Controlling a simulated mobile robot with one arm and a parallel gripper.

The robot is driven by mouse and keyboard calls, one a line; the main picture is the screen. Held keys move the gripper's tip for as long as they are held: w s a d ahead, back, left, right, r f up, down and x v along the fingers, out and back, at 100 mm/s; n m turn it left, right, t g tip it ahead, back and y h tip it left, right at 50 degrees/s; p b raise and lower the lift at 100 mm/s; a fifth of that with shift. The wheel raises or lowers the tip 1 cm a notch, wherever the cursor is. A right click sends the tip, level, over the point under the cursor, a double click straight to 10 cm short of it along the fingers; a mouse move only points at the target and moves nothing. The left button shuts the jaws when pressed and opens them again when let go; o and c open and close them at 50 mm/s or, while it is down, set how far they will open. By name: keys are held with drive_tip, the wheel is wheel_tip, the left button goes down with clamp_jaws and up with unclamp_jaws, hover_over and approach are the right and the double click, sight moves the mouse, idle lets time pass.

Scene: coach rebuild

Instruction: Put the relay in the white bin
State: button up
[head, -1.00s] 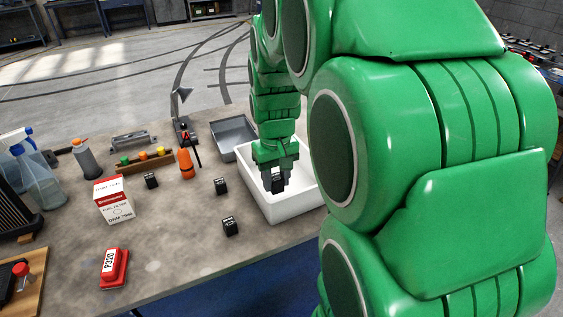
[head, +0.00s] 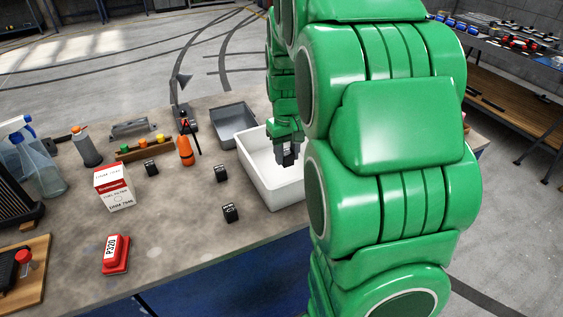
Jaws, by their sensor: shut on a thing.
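The white bin (head: 270,195) stands near the right end of the workbench, partly hidden behind my green arm. My gripper (head: 288,160) points down over the inside of the bin. It is shut on a small black relay (head: 288,158), which shows between the fingertips. I cannot tell how far the relay is above the bin floor. Three similar black blocks stand on the bench: one near the front (head: 230,212), one left of the bin (head: 221,173) and one farther left (head: 151,168).
A grey metal tray (head: 233,143) sits behind the bin. An orange bottle (head: 185,151), a white and red filter box (head: 114,188), a red P320 block (head: 116,255) and spray bottles (head: 40,165) stand to the left. The front middle of the bench is clear.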

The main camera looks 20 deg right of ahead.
approach(282, 172)
drive_tip(key=shift+s+a+f, duration=0.25)
drive_tip(key=shift+s+f, duration=0.2)
drive_tip(key=shift+s, duration=0.25)
drive_tip(key=shift+w+d+f, duration=0.15)
drive_tip(key=shift+w+f, duration=0.6)
drive_tip(key=shift+f, duration=1.7)
drive_tip(key=shift+f, duration=0.15)
drive_tip(key=o, duration=1)
wheel_tip(282, 172, up, 12)
drive_tip(key=s+a+r+g, duration=0.1)
drive_tip(key=s+a+r, duration=0.2)
drive_tip(key=s+a, duration=0.5)
drive_tip(key=s+a+r, duration=0.2)
drive_tip(key=s+a, duration=0.1)
drive_tip(key=s, duration=0.8)
drive_tip(key=shift+g, duration=0.4)
drive_tip(key=s+a, duration=0.1)
drive_tip(key=s, duration=0.5)
drive_tip(key=s+a+f, duration=0.1)
drive_tip(key=s+a, duration=0.1)
drive_tip(key=s, duration=0.4)
drive_tip(key=s+a, duration=0.1)
drive_tip(key=s, duration=0.6)
drive_tip(key=shift+a+f, duration=0.35)
drive_tip(key=shift+a, duration=0.05)
